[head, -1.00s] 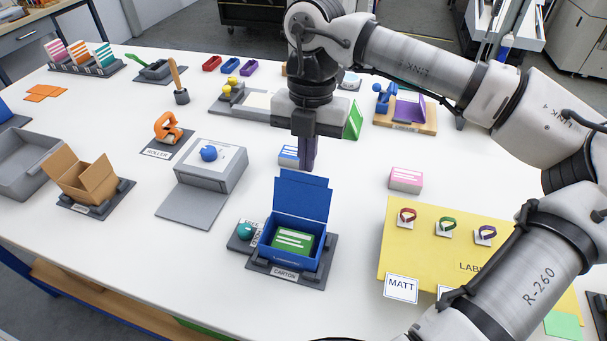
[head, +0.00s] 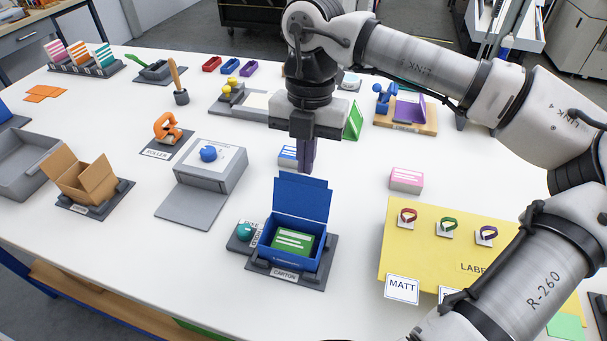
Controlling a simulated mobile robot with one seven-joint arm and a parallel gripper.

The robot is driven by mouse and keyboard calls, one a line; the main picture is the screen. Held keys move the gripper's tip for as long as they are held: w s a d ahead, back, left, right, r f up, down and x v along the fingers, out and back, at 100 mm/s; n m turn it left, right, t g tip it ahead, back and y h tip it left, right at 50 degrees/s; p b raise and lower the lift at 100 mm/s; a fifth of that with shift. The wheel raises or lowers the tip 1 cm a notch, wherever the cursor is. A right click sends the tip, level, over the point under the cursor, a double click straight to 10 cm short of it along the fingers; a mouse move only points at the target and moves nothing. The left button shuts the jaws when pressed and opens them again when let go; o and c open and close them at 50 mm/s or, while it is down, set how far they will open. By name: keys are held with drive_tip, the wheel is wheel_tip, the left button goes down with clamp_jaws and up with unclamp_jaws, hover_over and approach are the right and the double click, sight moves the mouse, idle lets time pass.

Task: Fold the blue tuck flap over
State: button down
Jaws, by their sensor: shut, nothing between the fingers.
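The blue carton (head: 284,259) sits on a dark base labelled CARTON, near the front middle of the table. Its blue lid panel, with the tuck flap at the top (head: 302,198), stands up at the back of the carton, open. A green card stack (head: 293,241) with white stripes lies inside. My gripper (head: 306,170) points down just behind the raised panel. Its fingers are shut and empty, and their tips are close to the flap's top edge; I cannot tell whether they touch it.
A blue-striped card stack (head: 288,157) lies close behind my gripper. A teal knob (head: 243,231) stands left of the carton. A pink card stack (head: 406,179) and a yellow mat (head: 420,262) lie to the right. A grey box with a blue knob (head: 212,168) stands to the left.

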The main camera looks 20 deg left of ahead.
drive_tip(key=shift+s, duration=0.45)
drive_tip(key=shift+s+b, duration=0.1)
drive_tip(key=shift+b, duration=0.25)
drive_tip(key=shift+s+f, duration=0.1)
drive_tip(key=shift+s, duration=0.35)
drive_tip(key=shift+s+f+b, duration=0.1)
drive_tip(key=shift+s+b, duration=0.05)
drive_tip(key=shift+b, duration=0.2)
drive_tip(key=shift+s+f, duration=0.1)
drive_tip(key=shift+s, duration=0.35)
idle(0.4)
